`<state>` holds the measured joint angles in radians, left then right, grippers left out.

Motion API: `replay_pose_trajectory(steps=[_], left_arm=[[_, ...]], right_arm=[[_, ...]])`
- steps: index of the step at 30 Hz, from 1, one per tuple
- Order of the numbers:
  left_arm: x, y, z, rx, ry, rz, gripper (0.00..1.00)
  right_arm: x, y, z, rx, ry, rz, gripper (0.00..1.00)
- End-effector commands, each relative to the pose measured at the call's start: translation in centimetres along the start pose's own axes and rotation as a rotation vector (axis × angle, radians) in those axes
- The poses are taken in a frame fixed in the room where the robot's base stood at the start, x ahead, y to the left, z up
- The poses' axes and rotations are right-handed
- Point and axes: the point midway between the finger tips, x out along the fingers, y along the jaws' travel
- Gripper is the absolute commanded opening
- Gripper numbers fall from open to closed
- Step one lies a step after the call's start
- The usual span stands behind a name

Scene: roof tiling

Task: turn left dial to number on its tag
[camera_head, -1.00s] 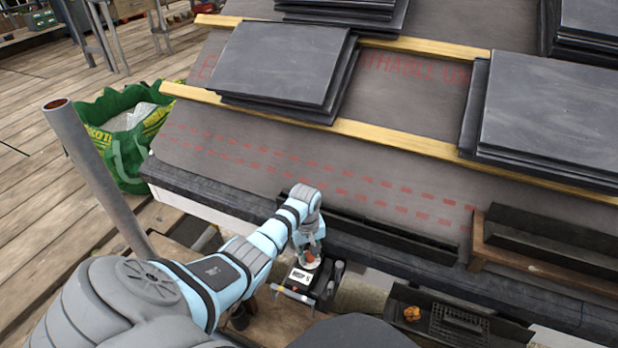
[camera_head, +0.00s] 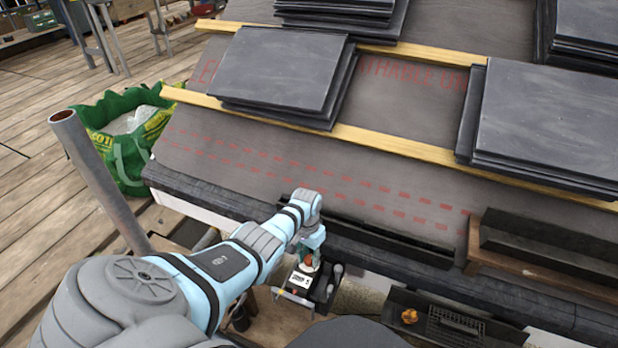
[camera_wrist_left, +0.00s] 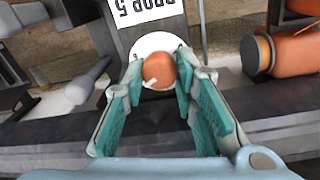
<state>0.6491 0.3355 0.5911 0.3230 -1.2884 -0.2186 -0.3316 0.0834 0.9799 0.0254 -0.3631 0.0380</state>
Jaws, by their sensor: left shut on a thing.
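The left dial (camera_wrist_left: 158,68) is a round orange knob with a small pale pointer, on a white disc (camera_wrist_left: 151,43). My left gripper (camera_wrist_left: 160,76) has its teal-padded fingers shut on the knob, one at either side. A white tag (camera_wrist_left: 147,9) reads "DROP 5" upside down in the left wrist view, just beyond the disc. In the head view the tag (camera_head: 300,280) lies below my gripper (camera_head: 309,261), which covers much of the knob. The numbers on the disc are too small to read. My right gripper is not in view.
The dark roof edge (camera_head: 225,198) runs close behind the gripper. A dark tray (camera_head: 450,315) sits to the right. Slate stacks (camera_head: 285,68) lie higher up.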

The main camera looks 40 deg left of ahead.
Motion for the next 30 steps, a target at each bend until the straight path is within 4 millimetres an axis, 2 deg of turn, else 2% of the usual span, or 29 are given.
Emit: replay_pose_trajectory(steps=[12,30], left_arm=[[0.04,0.06,0.0,0.237,-0.011,0.0,0.0],[0.05,0.06,0.01,0.283,-0.013,0.0,0.0]], right_arm=[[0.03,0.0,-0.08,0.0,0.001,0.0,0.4],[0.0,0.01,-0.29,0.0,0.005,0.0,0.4]])
